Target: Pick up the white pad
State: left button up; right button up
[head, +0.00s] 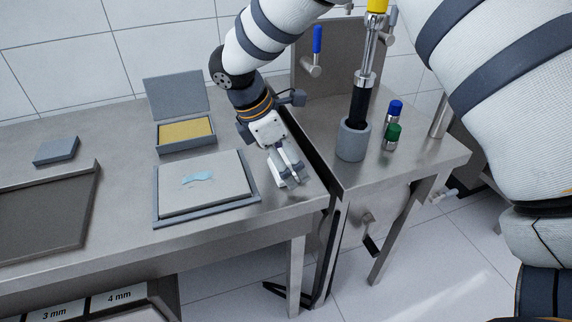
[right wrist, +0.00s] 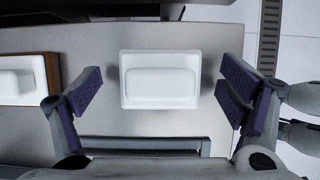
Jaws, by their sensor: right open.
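The white pad (right wrist: 161,84) shows in the right wrist view as a rounded white block on a wider, squarish white base. It lies on the grey table top, near the middle of that view. My right gripper (head: 287,172) is open, low over the right end of the table in the head view. In the wrist view its two dark-padded fingers stand apart, one left and one right of the pad, with gaps on both sides. In the head view I cannot clearly tell the pad from the pale gripper parts. My left gripper is not in view.
A grey tray with a pale slab (head: 205,186) lies left of the gripper. Behind it stands an open box (head: 186,133) with a yellow inside. A second table bears a grey cup (head: 353,142) and blue and green capped pieces. Another white piece (right wrist: 18,82) shows at the wrist view's left.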

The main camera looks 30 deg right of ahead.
jog(key=c, duration=1.2)
jog(key=shift+c, duration=0.2)
jog(key=shift+r, duration=0.15)
jog(key=shift+r, duration=0.4)
jog(key=r, duration=0.3)
jog(key=shift+s+a+r+p, duration=0.15)
jog(key=shift+s+r+p, duration=0.15)
pick_arm(q)
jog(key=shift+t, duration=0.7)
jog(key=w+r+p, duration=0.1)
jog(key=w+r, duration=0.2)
jog(key=shift+p, duration=0.35)
pick_arm(e)
jog(key=s+a+r, duration=0.5)
jog(key=s+r, duration=0.3)
jog(key=s, duration=0.4)
jog(key=shift+s+r, duration=0.15)
jog(key=shift+r, duration=0.05)
